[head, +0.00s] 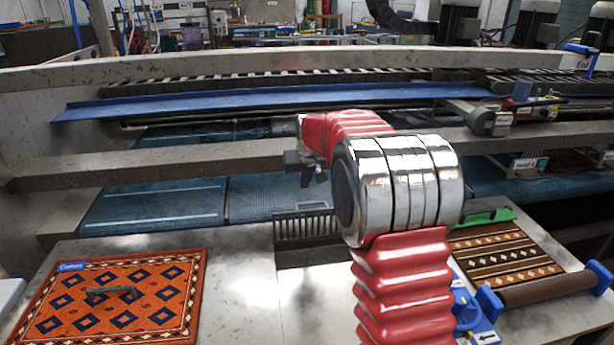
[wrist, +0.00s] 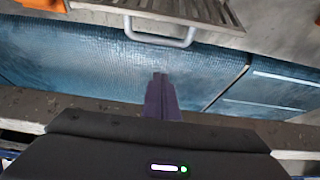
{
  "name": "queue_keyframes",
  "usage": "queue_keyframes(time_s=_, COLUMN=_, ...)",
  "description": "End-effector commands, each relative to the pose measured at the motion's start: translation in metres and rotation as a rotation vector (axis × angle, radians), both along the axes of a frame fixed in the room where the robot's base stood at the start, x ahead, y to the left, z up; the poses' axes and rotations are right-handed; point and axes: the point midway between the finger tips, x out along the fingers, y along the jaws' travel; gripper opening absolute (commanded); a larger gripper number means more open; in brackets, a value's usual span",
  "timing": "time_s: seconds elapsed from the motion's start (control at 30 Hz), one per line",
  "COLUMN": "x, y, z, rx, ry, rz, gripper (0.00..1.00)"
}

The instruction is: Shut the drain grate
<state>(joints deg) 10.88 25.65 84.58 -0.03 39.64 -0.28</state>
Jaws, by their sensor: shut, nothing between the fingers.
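The drain grate (head: 303,225) is a grey slatted metal panel at the middle of the steel counter's far edge in the head view. It appears raised on edge there, and my arm covers the area right of it. In the wrist view the grate (wrist: 190,9) is at the top, with a U-shaped metal handle (wrist: 162,38) on its near edge. My gripper (wrist: 160,80) is shut and empty, its dark purple fingertips below the handle in the picture and apart from it. In the head view my gripper (head: 318,177) is small and partly hidden behind my arm, beyond the grate.
An orange patterned rug (head: 130,295) with a dark handle-like piece lies left on the counter (head: 240,290). A brown striped rug (head: 500,255) and a brown roller (head: 548,289) are right. Blue mesh belts (head: 155,205) and a steel rail (head: 130,170) lie beyond.

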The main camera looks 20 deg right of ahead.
Motion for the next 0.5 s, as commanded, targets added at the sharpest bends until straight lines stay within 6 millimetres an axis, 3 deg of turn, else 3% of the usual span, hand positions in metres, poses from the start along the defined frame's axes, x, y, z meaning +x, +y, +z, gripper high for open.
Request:
queue_keyframes(time_s=0.3, x=0.017, y=-0.003, z=-0.030, rx=0.000, ry=0.001, rz=0.000, gripper=0.00)
queue_keyframes(time_s=0.5, x=0.002, y=0.000, z=-0.031, rx=-0.001, ry=-0.001, rz=0.001, gripper=0.00)
